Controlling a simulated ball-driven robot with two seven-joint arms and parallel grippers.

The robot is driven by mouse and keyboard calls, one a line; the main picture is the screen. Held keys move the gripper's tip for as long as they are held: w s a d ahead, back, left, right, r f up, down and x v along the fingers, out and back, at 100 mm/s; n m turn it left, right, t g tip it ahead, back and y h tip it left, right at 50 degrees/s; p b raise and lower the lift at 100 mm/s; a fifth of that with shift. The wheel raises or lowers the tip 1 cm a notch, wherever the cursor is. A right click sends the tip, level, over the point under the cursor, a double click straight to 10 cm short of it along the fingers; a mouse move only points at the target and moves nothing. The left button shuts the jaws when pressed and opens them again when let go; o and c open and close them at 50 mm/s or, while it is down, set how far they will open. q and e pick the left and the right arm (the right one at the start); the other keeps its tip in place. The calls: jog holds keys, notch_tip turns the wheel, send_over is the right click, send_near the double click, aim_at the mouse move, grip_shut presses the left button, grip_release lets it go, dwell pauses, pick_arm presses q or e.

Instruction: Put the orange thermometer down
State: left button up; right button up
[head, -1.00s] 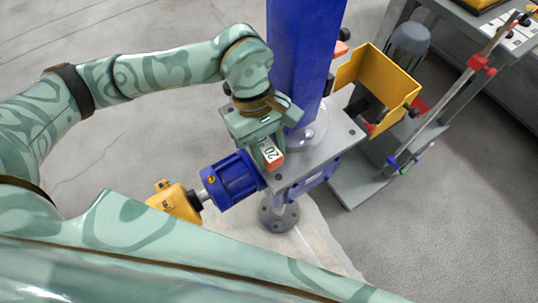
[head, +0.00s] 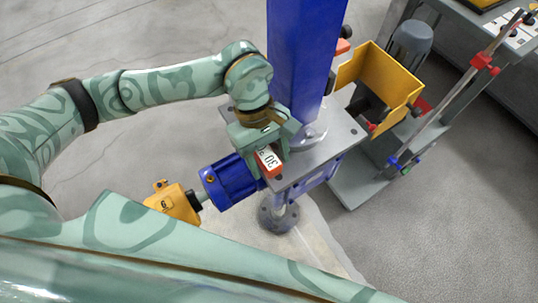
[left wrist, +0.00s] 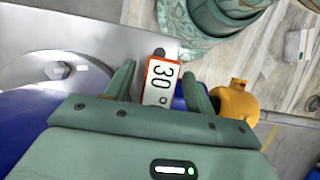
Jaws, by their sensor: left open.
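The orange thermometer (head: 268,162), a small block with a white face and black digits, is at the near left edge of the grey top plate (head: 318,160). In the left wrist view the thermometer (left wrist: 161,83) sits between the two fingers of my left gripper (left wrist: 158,72), with a visible gap at the left finger. My left gripper (head: 268,150) is open around it, low over the plate. The thermometer's underside is hidden, so I cannot tell how fully it rests on the plate. My right gripper is not in view.
A blue column (head: 300,60) rises from the plate, close to my left gripper. A blue motor (head: 231,181) with a yellow end piece (head: 173,203) sits just left of the plate. A yellow box-like guard (head: 378,80) and a slanted rod (head: 450,100) stand to the right.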

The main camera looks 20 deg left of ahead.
pick_arm(q)
jog(key=p+v, duration=0.2)
jog(key=v, duration=1)
jog(key=shift+o, duration=0.5)
dwell(4.3)
